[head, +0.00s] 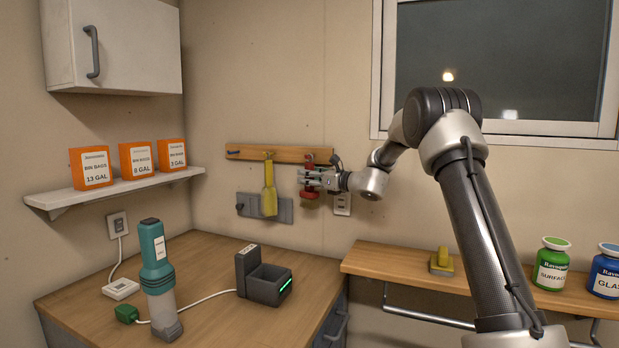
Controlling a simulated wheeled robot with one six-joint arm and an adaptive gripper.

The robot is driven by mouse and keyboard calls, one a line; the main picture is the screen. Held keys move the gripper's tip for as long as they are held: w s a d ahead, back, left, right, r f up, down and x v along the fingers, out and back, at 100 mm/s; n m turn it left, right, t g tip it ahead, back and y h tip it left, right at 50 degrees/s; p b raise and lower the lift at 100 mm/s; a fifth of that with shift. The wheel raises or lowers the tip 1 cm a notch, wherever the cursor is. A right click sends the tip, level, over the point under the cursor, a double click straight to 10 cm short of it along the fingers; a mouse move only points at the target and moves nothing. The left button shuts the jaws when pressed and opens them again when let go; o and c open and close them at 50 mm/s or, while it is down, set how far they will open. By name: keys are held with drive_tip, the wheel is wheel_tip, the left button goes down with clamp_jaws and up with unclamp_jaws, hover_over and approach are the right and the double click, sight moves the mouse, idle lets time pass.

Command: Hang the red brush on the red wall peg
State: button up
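The red brush (309,192) is upright at the wall rail, with its lower part showing below my fingers and red also showing above them. A wooden rail (288,154) is on the wall behind it. The red peg cannot be told apart from the red at the top of the brush. My gripper (311,178) reaches in from the right, with its fingers across the brush's middle and hiding part of it. The gap between the fingertips is too small to make out, so I cannot tell whether they grip it.
A yellow brush (269,192) hangs on the rail just left, and a blue peg (232,152) is at its left end. A grey wall strip (284,211) is below. A teal flashlight (154,262) and grey dock (263,280) stand on the counter. A yellow-handled item (441,262) sits on the right shelf.

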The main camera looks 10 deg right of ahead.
drive_tip(key=v, duration=1.2)
drive_tip(key=s+f+n+g+h, duration=0.1)
drive_tip(key=s+f+n+g, duration=0.5)
drive_tip(key=s+f+n, duration=0.35)
drive_tip(key=s+f+n+g+h, duration=0.1)
drive_tip(key=s+f+n+g, duration=0.15)
drive_tip(key=s, duration=0.45)
drive_tip(key=s+f+n+g+h, duration=0.1)
drive_tip(key=s+n+g, duration=0.15)
drive_tip(key=s, duration=0.45)
drive_tip(key=s+d+r+n+h, duration=0.2)
drive_tip(key=s+n, duration=0.2)
drive_tip(key=s, duration=0.4)
drive_tip(key=s+d+r+n+t+h, duration=0.1)
drive_tip(key=s+d+r+n+h, duration=0.1)
drive_tip(key=s+n, duration=0.3)
drive_tip(key=s+d+r+n+h, duration=0.2)
drive_tip(key=s+r+n+h, duration=0.1)
drive_tip(key=s, duration=0.9)
drive_tip(key=shift+s+r+n+h, duration=0.3)
drive_tip(key=shift+n+h, duration=0.4)
drive_tip(key=shift+n, duration=0.15)
